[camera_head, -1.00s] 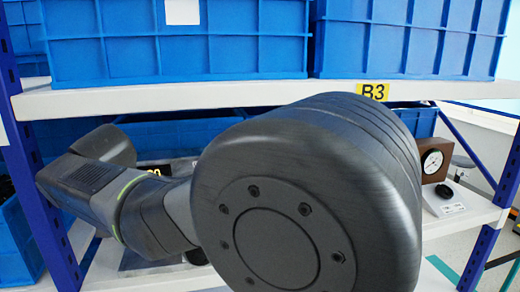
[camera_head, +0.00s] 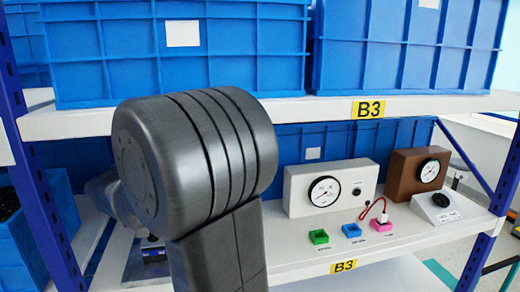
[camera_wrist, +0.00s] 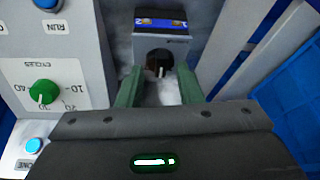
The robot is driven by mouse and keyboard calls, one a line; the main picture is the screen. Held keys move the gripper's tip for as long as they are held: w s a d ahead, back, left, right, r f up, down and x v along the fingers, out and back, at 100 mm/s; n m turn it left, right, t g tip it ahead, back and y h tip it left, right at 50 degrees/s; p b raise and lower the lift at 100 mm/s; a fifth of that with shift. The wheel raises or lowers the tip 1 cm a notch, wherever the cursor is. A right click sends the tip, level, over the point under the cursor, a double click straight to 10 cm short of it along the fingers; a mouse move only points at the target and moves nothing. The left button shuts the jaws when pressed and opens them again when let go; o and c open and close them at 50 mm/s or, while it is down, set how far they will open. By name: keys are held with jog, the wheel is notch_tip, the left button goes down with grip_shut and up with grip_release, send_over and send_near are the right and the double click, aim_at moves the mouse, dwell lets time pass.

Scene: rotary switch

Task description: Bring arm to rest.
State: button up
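My gripper (camera_wrist: 160,72) shows in the wrist view, with its two green fingers apart and nothing held between them. A dark rotary knob (camera_wrist: 160,63) on a small grey box with a blue display (camera_wrist: 161,20) shows beyond and between the fingertips. I cannot tell the exact gap to it. A green knob (camera_wrist: 43,92) on a pale panel marked CYCLES is at the left of the wrist view. In the head view my arm's large round joint fills the centre left, and my gripper is hidden there.
Right of my arm stand a white gauge box (camera_head: 325,188), a brown gauge box (camera_head: 415,175), a black-knobbed switch box (camera_head: 440,205) and small coloured blocks. A blue post stands at left.

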jog(key=shift+w+d+r+n+y+p, duration=0.1)
jog(key=shift+n+y+p, duration=0.2)
jog(key=shift+n, duration=0.35)
jog(key=shift+r+n+y+p, duration=0.1)
jog(key=shift+n+y+p, duration=0.2)
jog(key=shift+n, duration=0.35)
jog(key=s+d+r+b, duration=0.3)
jog(key=s+d, duration=0.3)
jog(key=s, duration=0.3)
jog(key=shift+s+d+r+b, duration=0.2)
jog(key=shift+d+r+b, duration=0.2)
jog(key=shift+r, duration=0.2)
